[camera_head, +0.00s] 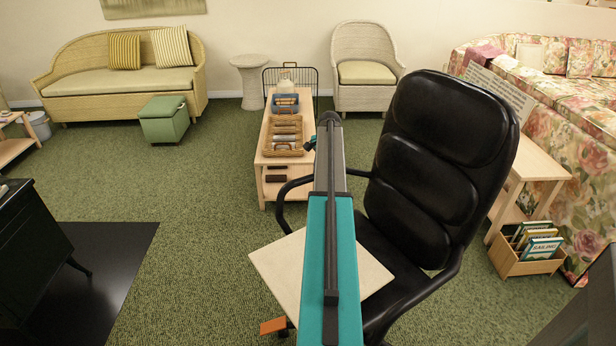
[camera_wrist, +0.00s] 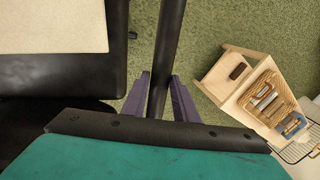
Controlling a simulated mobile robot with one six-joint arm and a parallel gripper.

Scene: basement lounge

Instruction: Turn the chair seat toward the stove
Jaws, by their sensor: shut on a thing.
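The black office chair (camera_head: 438,160) stands right of centre, its back to the right and its seat side facing left. A cream flat panel (camera_head: 277,262) lies on the seat, which also shows at the left of the wrist view (camera_wrist: 112,72). In the wrist view, the purple fingers of my gripper (camera_wrist: 159,78) are on either side of a black chair armrest (camera_wrist: 168,35), shut on it. My teal arm hides part of the chair and the gripper in the head view. The black stove (camera_head: 30,255) is at the left edge, partly cut off.
A dark floor pad (camera_head: 115,270) lies under the stove. Green carpet (camera_head: 190,235) is clear between pad and chair. A low wooden table (camera_head: 265,165) with baskets stands behind the chair. A side table (camera_head: 540,168) and a book box (camera_head: 515,262) are close on its right.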

